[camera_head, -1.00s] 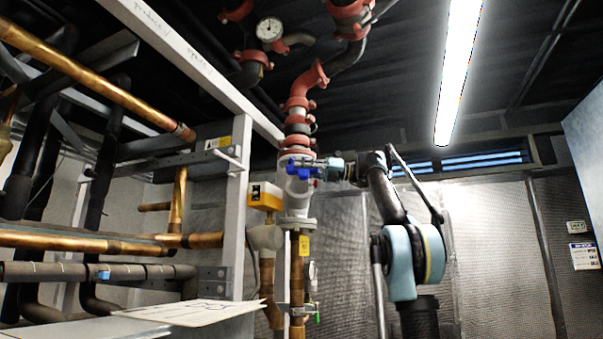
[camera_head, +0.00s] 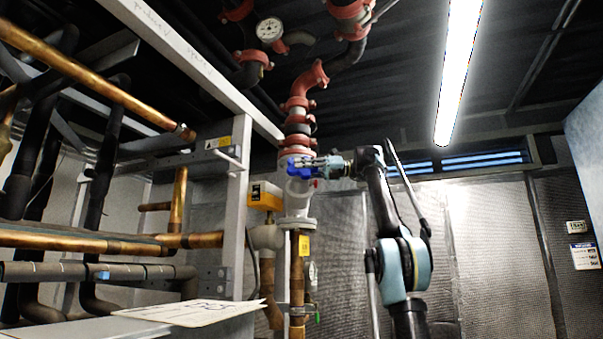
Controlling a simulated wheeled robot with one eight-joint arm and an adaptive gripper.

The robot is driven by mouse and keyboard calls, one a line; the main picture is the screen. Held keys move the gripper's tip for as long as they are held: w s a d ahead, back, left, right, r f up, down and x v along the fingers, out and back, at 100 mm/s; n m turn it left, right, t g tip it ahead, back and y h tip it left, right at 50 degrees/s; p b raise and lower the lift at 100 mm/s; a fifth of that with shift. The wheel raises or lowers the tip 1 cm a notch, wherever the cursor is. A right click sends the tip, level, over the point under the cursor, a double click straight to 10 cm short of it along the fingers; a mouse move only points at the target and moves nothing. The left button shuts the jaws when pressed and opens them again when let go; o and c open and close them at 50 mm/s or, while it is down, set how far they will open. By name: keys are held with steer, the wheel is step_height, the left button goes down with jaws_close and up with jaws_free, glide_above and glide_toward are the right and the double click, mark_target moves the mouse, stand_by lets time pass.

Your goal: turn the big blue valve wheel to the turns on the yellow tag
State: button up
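The blue valve wheel (camera_head: 297,170) is small in the view, on the grey-white valve body below the red pipe fittings. My gripper (camera_head: 315,166) reaches in from the right at the wheel, its fingers pointing left and overlapping the wheel. The fingers hide part of the wheel. I cannot tell whether they are closed on its rim or only beside it. The yellow tag (camera_head: 304,245) hangs on the copper pipe below the valve. Its writing is too small to read.
A yellow-orange box (camera_head: 265,196) sits left of the valve, beside a grey upright post (camera_head: 236,215). Copper and black pipes fill the left side. A papered panel (camera_head: 190,313) lies at the lower left. The mesh-covered wall (camera_head: 490,240) on the right has open room before it.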

stand_by(0.3)
steer(key=w+d, duration=0.1)
steer(key=d, duration=0.6)
steer(key=shift+w+d, duration=0.2)
steer(key=shift+w, duration=0.1)
steer(key=shift+s+d+r, duration=0.1)
steer(key=shift+s+r, duration=0.15)
steer(key=shift+s, duration=0.25)
steer(key=shift+s+r, duration=0.25)
steer(key=shift+s, duration=0.2)
